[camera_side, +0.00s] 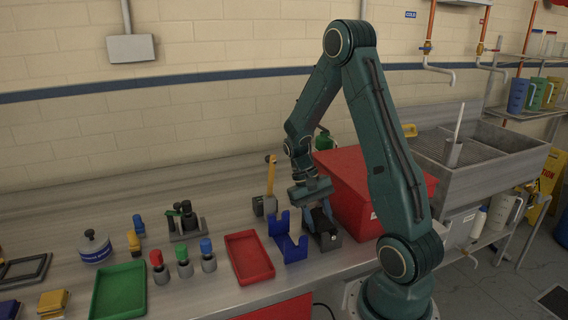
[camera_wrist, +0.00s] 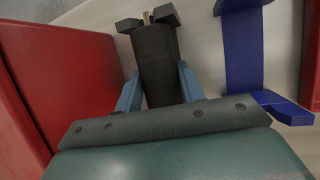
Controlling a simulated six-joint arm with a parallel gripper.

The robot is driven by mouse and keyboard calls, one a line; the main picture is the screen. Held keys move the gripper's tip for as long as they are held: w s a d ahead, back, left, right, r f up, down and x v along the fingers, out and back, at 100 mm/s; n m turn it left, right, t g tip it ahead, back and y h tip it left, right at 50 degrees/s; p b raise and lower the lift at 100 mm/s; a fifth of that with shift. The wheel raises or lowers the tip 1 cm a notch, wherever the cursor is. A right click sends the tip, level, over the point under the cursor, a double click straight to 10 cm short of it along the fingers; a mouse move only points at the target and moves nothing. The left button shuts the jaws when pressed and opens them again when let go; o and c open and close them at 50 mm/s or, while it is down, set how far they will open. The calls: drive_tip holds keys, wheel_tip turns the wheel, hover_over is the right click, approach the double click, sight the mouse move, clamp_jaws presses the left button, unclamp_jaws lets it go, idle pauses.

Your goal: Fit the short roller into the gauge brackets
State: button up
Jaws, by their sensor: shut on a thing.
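A dark roller (camera_wrist: 156,62) with a brass-coloured tip lies between the pale blue fingers of my gripper (camera_wrist: 157,88) in the wrist view. My gripper is shut on it. The roller's far end sits between two dark blocks (camera_wrist: 166,14) of a dark cradle; whether it rests on the cradle is unclear. In the side view, my gripper (camera_side: 319,208) points down over this dark cradle (camera_side: 328,241), and the roller is mostly hidden. A blue bracket piece (camera_side: 290,249) with two uprights stands empty just left of the cradle; it also shows at the right in the wrist view (camera_wrist: 242,50).
A large red box (camera_side: 350,165) stands close behind and right of my gripper. A shallow red tray (camera_side: 249,258) lies left of the blue bracket. Several capped posts (camera_side: 183,262), a green tray (camera_side: 119,292) and a black fixture (camera_side: 186,224) stand farther left. A sink (camera_side: 480,165) is at right.

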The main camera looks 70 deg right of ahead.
sight(320, 215)
wheel_tip(320, 215, up, 10)
drive_tip(key=shift+f, duration=0.1)
idle(0.4)
idle(0.5)
wheel_tip(320, 215, up, 5)
drive_tip(key=shift+w+a+f+n+t+y, duration=0.65)
drive_tip(key=shift+w+f+t+y, duration=0.9)
drive_tip(key=shift+w, duration=0.75)
drive_tip(key=shift+w+a+r+t+y, duration=0.9)
drive_tip(key=shift+a+r+t+y, duration=0.4)
drive_tip(key=shift+a, duration=1.25)
drive_tip(key=shift+n+y, duration=0.25)
drive_tip(key=shift+f, duration=2.45)
